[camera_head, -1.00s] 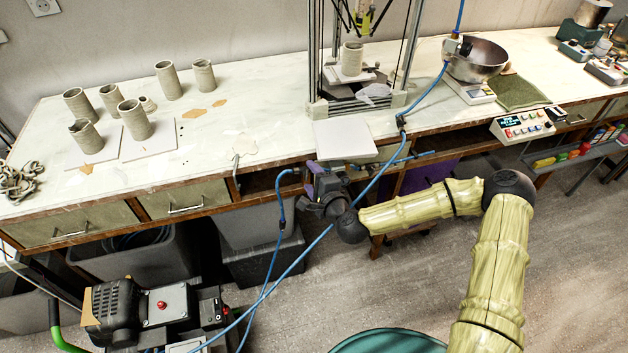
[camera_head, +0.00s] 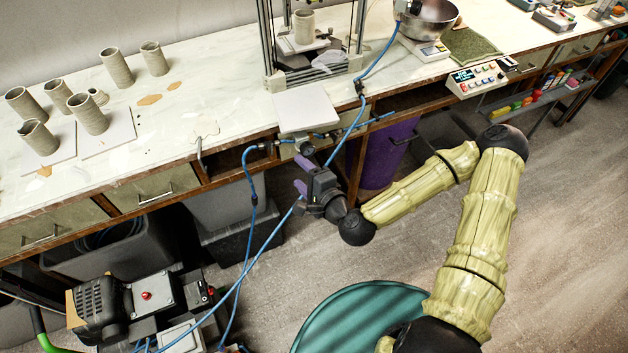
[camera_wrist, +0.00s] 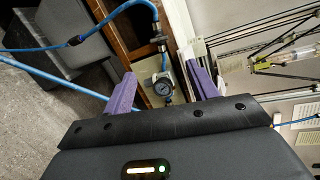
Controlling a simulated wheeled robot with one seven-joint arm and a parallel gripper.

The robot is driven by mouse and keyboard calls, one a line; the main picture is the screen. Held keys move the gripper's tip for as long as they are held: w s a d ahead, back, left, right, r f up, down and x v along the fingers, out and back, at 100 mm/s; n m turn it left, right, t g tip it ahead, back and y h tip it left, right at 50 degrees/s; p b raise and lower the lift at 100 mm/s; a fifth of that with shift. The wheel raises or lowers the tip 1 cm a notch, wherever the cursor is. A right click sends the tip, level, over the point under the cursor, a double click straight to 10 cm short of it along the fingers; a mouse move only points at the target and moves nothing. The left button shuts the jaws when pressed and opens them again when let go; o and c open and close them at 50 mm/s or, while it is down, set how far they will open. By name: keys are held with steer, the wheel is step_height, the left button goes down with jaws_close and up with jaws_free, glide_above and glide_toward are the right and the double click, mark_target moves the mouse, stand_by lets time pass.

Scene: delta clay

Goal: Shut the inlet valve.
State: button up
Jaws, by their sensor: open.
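A small air-line assembly hangs at the bench's front edge, below the white board. In the wrist view it shows a round dark gauge (camera_wrist: 162,88) and, above it, a metal fitting (camera_wrist: 158,42) joined to a blue hose. In the head view the assembly (camera_head: 306,148) is small, and I cannot tell which part is the inlet valve's handle. My gripper (camera_head: 300,174), with purple fingers, is open and empty just in front of and below the assembly. In the wrist view the gauge appears between the fingers of my gripper (camera_wrist: 160,72); no contact shows.
Blue hoses (camera_head: 250,205) run from the compressor (camera_head: 150,295) past my gripper. A white board (camera_head: 307,108) lies at the bench edge above the assembly. A purple bin (camera_head: 385,155) stands under the bench. Clay cylinders (camera_head: 88,114) stand at left on the bench.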

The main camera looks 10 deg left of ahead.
steer(key=p+v, duration=0.5)
steer(key=p, duration=0.3)
steer(key=shift+s, duration=0.3)
steer(key=shift+w, duration=0.1)
stand_by(0.4)
